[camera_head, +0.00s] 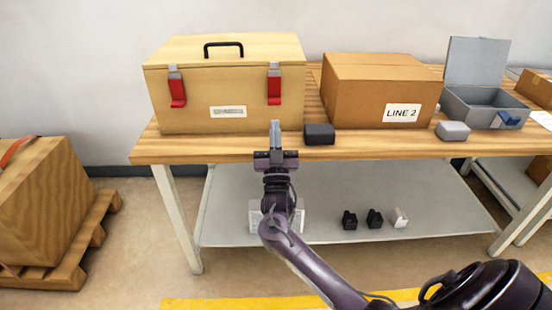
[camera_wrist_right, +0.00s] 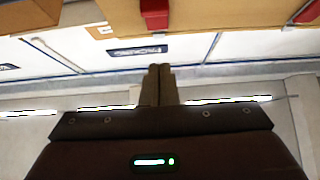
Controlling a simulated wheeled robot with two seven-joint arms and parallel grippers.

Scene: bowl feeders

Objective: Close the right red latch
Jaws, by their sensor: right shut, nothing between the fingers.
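The right red latch (camera_head: 274,90) is on the front of the wooden chest (camera_head: 185,118), under a grey catch plate near the lid seam. Its red lever hangs down; I cannot tell whether it is fastened. A matching left red latch (camera_head: 177,92) is on the same front. In the right wrist view a red latch (camera_wrist_right: 154,14) shows at the top edge, past the fingertips. My right gripper (camera_head: 275,128) is shut and empty, in front of the table edge, below the right latch and apart from it. It also shows in the wrist view (camera_wrist_right: 159,72). My left gripper is out of view.
A cardboard box (camera_head: 360,100) labelled LINE 2 stands right of the chest on the wooden table (camera_head: 230,148). A small black block (camera_head: 319,134) lies near the front edge between them. An open grey metal box (camera_head: 470,108) is farther right. The space before the chest is free.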

